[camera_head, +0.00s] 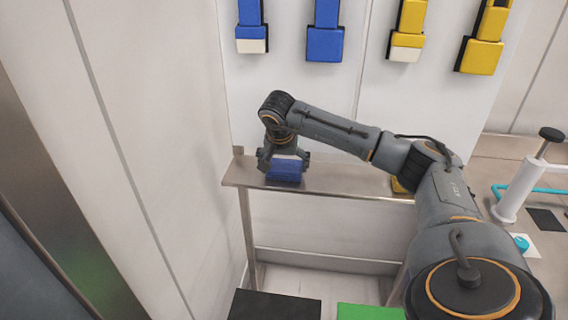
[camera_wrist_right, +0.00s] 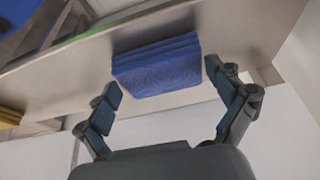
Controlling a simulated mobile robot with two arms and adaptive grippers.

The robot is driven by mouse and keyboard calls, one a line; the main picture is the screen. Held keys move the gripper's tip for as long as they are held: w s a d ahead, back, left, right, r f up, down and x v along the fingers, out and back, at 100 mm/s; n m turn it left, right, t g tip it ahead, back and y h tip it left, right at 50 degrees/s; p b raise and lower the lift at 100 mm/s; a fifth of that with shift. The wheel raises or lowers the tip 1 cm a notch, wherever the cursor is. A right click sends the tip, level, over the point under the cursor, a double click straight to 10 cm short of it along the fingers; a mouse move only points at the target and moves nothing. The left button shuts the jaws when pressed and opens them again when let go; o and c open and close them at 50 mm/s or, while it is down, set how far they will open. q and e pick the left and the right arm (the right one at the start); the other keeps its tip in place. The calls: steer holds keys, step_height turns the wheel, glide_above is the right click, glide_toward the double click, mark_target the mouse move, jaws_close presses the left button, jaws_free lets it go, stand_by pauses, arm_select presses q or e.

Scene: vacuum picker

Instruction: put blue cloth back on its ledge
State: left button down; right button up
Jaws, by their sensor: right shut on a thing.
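The blue cloth (camera_head: 287,172), a folded block, is at the left end of the metal ledge (camera_head: 340,188) in the head view. My right gripper (camera_head: 284,160) is above it, with a finger on each side, shut on it. In the right wrist view the cloth (camera_wrist_right: 157,66) shows between the fingertips (camera_wrist_right: 164,82), against the ledge (camera_wrist_right: 60,82). I cannot tell whether the cloth's underside rests fully on the ledge. My left gripper is not in view.
A yellow thing (camera_head: 398,185) sits farther right on the ledge, partly hidden by my right arm. Blue holders (camera_head: 324,40) and yellow holders (camera_head: 410,30) hang on the wall above. A white pump-like stand (camera_head: 520,185) is at the right. A wall closes off the left side.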

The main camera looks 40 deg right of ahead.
steer(key=shift+f, duration=0.15)
steer(key=o, duration=0.8)
steer(key=shift+c, duration=0.2)
steer(key=shift+r, duration=0.35)
steer(key=b+v, duration=0.1)
steer(key=v, duration=1)
steer(key=shift+a+r, duration=0.25)
steer(key=shift+r, duration=0.05)
steer(key=shift+s+f, duration=0.1)
steer(key=shift+s, duration=0.1)
